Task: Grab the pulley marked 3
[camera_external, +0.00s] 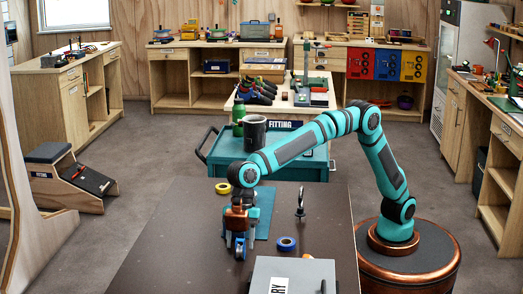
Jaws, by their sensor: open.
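My gripper (238,248) points down over the dark brown table (180,250), at the left of the arm's reach. It is open. Something blue and grey shows at its fingertips, but I cannot tell whether it is a finger part or a small object between them. A small dark metal piece with a ring-like top (300,203) stands upright on the table to the right of my gripper. I cannot read a number on any piece here, so I cannot tell which is the pulley marked 3.
A teal mat (265,212) lies partly behind my gripper. A yellow tape roll (223,188) and a blue tape roll (286,243) lie nearby. A grey labelled box (310,277) stands at the front. Behind the table is a teal cart (222,160). The table's left side is clear.

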